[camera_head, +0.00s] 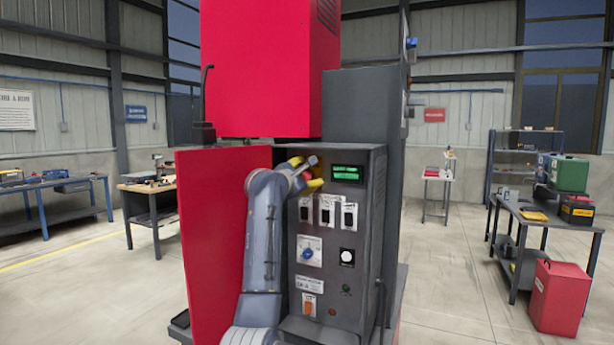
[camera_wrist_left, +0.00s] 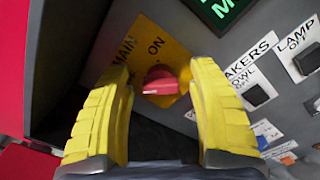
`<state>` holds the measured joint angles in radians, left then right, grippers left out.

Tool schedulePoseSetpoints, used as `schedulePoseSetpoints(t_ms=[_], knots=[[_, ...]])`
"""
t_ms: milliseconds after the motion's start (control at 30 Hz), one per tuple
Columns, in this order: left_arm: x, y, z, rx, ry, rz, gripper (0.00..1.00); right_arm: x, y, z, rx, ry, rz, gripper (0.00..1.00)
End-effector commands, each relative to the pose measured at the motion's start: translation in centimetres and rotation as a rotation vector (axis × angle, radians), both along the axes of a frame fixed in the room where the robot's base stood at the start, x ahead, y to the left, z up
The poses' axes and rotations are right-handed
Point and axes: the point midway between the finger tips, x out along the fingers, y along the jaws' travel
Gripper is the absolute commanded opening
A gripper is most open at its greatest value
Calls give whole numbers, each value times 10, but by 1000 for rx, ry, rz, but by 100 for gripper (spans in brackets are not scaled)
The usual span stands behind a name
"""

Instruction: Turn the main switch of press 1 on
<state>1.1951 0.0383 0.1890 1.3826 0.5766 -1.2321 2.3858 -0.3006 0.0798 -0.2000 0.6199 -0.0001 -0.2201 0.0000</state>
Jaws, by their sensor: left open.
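The main switch is a red knob (camera_wrist_left: 160,84) on a yellow plate (camera_wrist_left: 172,50) marked MAIN and ON, at the upper left of the grey control panel (camera_head: 328,258). My left gripper (camera_head: 306,173) is at the panel's upper left corner and hides most of the switch in the head view. In the left wrist view its yellow fingers (camera_wrist_left: 163,72) are open, one on each side of the knob, with gaps between. The knob's exact turn is hard to tell. My right gripper is in neither view.
A green display (camera_head: 347,174) sits right of the switch. Several labelled switches (camera_head: 327,214) and a blue knob (camera_head: 309,250) are below. A red panel (camera_head: 215,240) stands left of my left arm. Workbenches (camera_head: 60,187) are farther back, with open floor between.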

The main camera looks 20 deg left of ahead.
Motion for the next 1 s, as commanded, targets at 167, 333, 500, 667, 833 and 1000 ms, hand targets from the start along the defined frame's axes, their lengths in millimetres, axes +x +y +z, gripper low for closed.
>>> schedulePoseSetpoints(t_ms=[167, 333, 500, 667, 833, 1000], knots=[[1, 0, 0, 0, 0, 0, 59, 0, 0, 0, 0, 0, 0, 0], [0, 0, 0, 0, 0, 0, 55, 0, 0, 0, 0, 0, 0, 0], [0, 0, 0, 0, 0, 0, 36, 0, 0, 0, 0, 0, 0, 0], [0, 0, 0, 0, 0, 0, 17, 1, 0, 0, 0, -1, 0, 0], [0, 0, 0, 1, 0, 0, 5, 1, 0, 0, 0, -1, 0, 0], [0, 0, 0, 26, -3, 0, 5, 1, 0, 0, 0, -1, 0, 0]])
